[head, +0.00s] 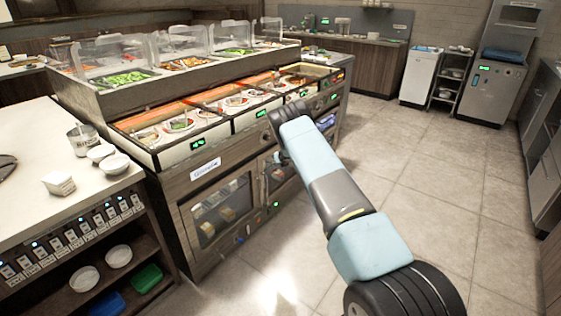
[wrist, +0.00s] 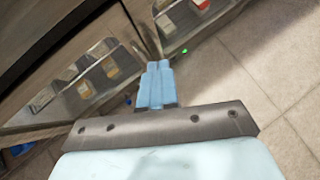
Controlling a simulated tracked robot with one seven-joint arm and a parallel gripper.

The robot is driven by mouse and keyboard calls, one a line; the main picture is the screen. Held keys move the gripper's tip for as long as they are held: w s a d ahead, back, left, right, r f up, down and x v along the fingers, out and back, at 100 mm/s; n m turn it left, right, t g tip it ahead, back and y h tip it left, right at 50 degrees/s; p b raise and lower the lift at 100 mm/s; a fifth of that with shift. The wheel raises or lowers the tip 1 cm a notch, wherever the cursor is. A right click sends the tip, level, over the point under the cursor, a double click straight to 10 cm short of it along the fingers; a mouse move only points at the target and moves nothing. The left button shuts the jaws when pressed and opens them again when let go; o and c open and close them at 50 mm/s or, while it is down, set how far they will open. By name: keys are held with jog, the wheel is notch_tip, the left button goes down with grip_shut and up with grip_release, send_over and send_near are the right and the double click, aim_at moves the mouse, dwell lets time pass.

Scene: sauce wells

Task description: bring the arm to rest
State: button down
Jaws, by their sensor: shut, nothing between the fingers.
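My arm (head: 340,195) reaches from the lower right of the head view up and left to the front of the sauce-well counter (head: 250,125). My gripper (wrist: 158,70) shows in the wrist view with its two light-blue fingers together and nothing between them. It points down past the counter's glass-fronted lower cabinet, with tiled floor to its right.
The glass cabinet door (head: 222,208) is close to my arm. A white worktop (head: 40,150) with bowls and a metal pot (head: 83,140) stands at left. Open tiled floor (head: 450,180) lies to the right, with a steel unit (head: 497,92) at the back.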

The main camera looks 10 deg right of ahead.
jog(key=s+d+r+m+h, duration=0.15)
jog(key=r+m, duration=0.25)
jog(key=r, duration=0.6)
jog(key=s+d+r+m+t+h, duration=0.1)
jog(key=s+d+r+m, duration=0.15)
jog(key=r, duration=0.65)
jog(key=s+d+r+m+h, duration=0.1)
jog(key=s+d+r+m, duration=0.3)
jog(key=r, duration=0.6)
jog(key=s+r+m+h, duration=0.1)
jog(key=s+r+m, duration=1.15)
jog(key=r, duration=0.55)
jog(key=s+a+r+m+g, duration=0.15)
jog(key=s+r+m, duration=0.25)
jog(key=s, duration=0.9)
jog(key=s+a+r+m+g, duration=0.15)
jog(key=s+r+m, duration=0.3)
jog(key=s, duration=0.85)
jog(key=s+a+f+m+y, duration=0.1)
jog(key=s+a+f+m, duration=0.1)
jog(key=s, duration=1.1)
jog(key=s+a+f+m+g+y, duration=0.1)
jog(key=s+a+m, duration=0.3)
jog(key=s, duration=0.9)
jog(key=shift+s+a+f+m+g+y, duration=0.3)
jog(key=shift+s+a+f+m+y, duration=0.05)
jog(key=shift+a, duration=0.25)
